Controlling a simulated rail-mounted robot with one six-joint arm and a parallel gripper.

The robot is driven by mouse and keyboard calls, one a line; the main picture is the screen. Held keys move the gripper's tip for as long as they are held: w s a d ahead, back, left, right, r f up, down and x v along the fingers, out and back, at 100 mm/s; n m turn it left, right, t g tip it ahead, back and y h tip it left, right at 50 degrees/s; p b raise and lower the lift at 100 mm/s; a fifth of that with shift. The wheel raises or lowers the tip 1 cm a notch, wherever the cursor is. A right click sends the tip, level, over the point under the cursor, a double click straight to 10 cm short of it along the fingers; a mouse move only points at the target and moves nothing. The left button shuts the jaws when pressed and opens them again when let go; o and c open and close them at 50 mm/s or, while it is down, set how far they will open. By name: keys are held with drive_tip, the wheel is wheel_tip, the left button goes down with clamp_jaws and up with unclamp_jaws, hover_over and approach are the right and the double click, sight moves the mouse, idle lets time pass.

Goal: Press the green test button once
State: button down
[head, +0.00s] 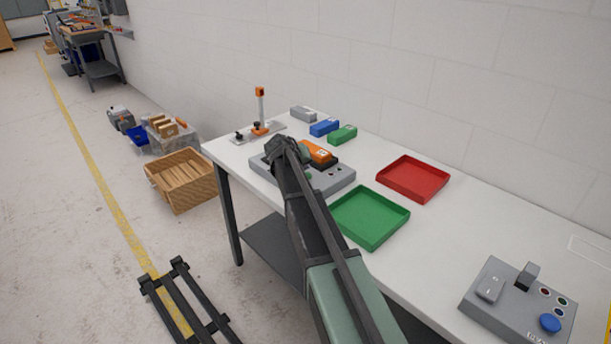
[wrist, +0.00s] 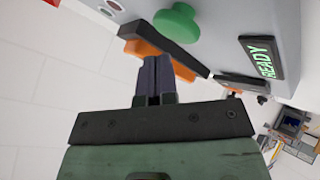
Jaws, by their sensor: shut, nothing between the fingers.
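The green test button (wrist: 177,22) is a round mushroom button on a grey tester, seen at the top of the wrist view. The tester's grey body (wrist: 235,22) bears a lit READY display (wrist: 262,58). In the head view, the tester (head: 333,181) sits on the white table, partly hidden by my arm. My gripper (wrist: 155,60) is shut and empty. Its fingertips point toward the tester, with a visible gap in the picture between them and the button. Whether the fingertips touch anything is unclear. My fingers are hidden in the head view.
An orange and black part (head: 318,153) is on the tester, close to my fingertips in the wrist view (wrist: 150,47). Green (head: 370,217) and red (head: 413,178) trays stand to the right. Several blocks (head: 324,127) lie behind. A control box (head: 520,300) stands at the near right.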

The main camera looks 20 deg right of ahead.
idle(0.8)
drive_tip(key=shift+f+b, duration=0.4)
drive_tip(key=shift+f+b, duration=0.5)
idle(0.4)
drive_tip(key=shift+r, duration=0.15)
drive_tip(key=shift+r+p, duration=0.8)
drive_tip(key=shift+p, duration=0.15)
wheel_tip(320, 180, up, 5)
drive_tip(key=p, duration=0.5)
drive_tip(key=shift+r, duration=0.1)
